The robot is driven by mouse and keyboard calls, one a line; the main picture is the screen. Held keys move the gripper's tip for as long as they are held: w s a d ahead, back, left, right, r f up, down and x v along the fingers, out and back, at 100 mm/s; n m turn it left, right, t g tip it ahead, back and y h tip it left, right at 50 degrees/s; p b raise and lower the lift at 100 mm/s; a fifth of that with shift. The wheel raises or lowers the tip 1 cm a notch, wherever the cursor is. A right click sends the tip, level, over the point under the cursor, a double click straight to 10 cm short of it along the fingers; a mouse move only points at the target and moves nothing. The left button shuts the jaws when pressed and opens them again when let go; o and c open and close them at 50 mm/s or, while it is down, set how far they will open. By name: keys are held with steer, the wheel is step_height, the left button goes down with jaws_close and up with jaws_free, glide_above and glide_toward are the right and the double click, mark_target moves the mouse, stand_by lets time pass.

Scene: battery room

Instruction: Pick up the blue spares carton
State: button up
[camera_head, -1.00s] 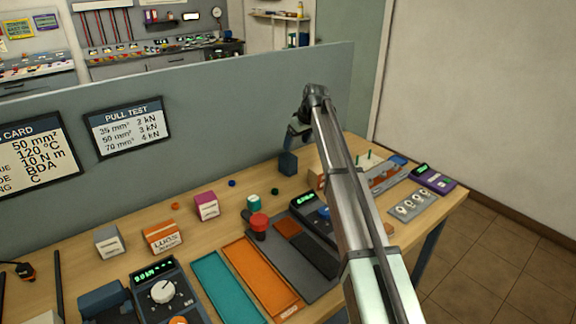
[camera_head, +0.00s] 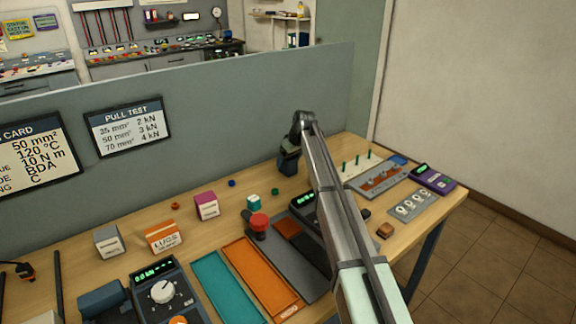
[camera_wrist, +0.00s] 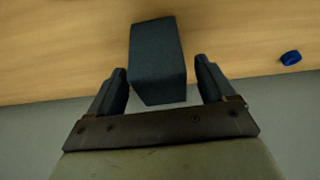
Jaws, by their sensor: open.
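The blue spares carton (camera_wrist: 157,58) is a plain dark blue block. In the wrist view it stands between the two fingers of my gripper (camera_wrist: 161,72), with a gap on each side. My gripper is open and appears to straddle the carton without squeezing it. In the head view the carton (camera_head: 287,165) is on the wooden table near the back partition, partly covered by my gripper (camera_head: 289,153) above it. How deep the fingertips reach along it is hard to tell.
A blue ring (camera_wrist: 291,57) lies right of the carton in the wrist view. The grey partition (camera_head: 200,120) runs close behind. A magenta carton (camera_head: 206,206), a teal-and-white block (camera_head: 253,202) and a red button (camera_head: 259,222) stand nearer on the table (camera_head: 215,240).

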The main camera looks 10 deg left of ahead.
steer(key=shift+x, duration=1.05)
steer(key=shift+c, duration=0.2)
steer(key=c, duration=1.1)
steer(key=shift+c, duration=0.2)
